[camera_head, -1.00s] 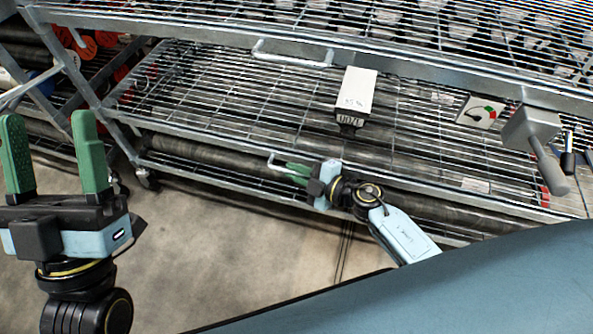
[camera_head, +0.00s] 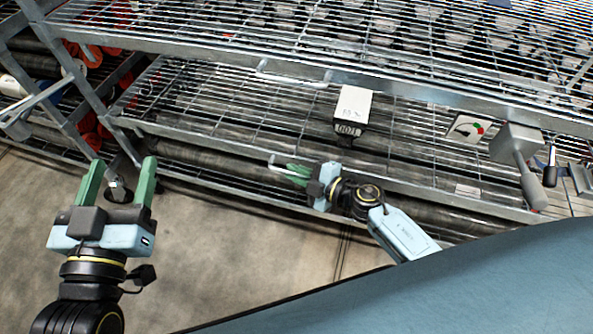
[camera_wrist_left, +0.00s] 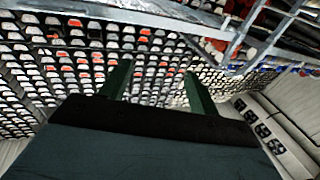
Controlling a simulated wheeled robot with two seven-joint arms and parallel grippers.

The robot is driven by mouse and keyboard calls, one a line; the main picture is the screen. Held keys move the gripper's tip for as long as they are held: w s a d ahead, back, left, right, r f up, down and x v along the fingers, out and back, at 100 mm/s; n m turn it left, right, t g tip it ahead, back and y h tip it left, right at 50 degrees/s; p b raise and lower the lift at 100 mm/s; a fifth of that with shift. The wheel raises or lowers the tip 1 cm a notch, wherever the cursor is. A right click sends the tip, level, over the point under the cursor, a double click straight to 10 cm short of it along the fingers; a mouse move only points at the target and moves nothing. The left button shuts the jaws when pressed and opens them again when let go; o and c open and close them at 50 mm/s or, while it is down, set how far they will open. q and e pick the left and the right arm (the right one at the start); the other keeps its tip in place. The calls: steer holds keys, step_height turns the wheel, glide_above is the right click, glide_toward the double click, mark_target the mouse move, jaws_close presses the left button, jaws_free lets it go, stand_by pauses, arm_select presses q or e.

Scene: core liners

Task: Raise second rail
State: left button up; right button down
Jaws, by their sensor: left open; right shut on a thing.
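A metal rack with wire shelves fills the upper part of the head view. A U-shaped metal rail (camera_head: 295,78) sticks out from the upper shelf's front edge. A second, lower U-shaped rail (camera_head: 273,160) sits at the lower shelf edge. My right gripper (camera_head: 292,172) is shut on this lower rail, and its fingers hide part of it. My left gripper (camera_head: 121,164) is open and empty, left of the lower rail and in front of the rack's left end. In the left wrist view its green fingers (camera_wrist_left: 157,80) are apart with nothing between them.
A white box with a dark label (camera_head: 353,108) is on the rack front. A gauge card (camera_head: 467,129) and a grey block with a handle (camera_head: 516,145) are at right. A slanted rack post (camera_head: 75,95) and caster (camera_head: 118,188) stand near my left gripper. Floor (camera_head: 215,245) is clear.

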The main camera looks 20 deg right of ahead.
step_height(320, 180, up, 2)
steer(key=shift+r+p, duration=0.1)
steer(key=shift+p, duration=1.1)
arm_select(q)
steer(key=s+a+f+g+y, duration=0.2)
steer(key=s+a+f+g, duration=0.1)
steer(key=f+g, duration=0.4)
steer(key=shift+s+f, duration=0.2)
steer(key=shift+f, duration=1.45)
arm_select(e)
steer(key=shift+w, duration=0.1)
steer(key=shift+r, duration=0.1)
steer(key=c, duration=1.5)
jaws_free()
steer(key=shift+c, duration=0.2)
steer(key=shift+o, duration=0.3)
arm_select(q)
steer(key=s+a+f+n+g+y+p, duration=0.1)
steer(key=s+a+f+g+y+p, duration=0.1)
steer(key=s+a+f+g+p, duration=0.2)
steer(key=shift+s+a+f+g+y, duration=0.45)
steer(key=shift+s+f+g, duration=1.55)
steer(key=shift+s, duration=0.75)
arm_select(e)
steer(key=v, duration=1.3)
steer(key=shift+s+d, duration=0.2)
steer(key=shift+s, duration=0.05)
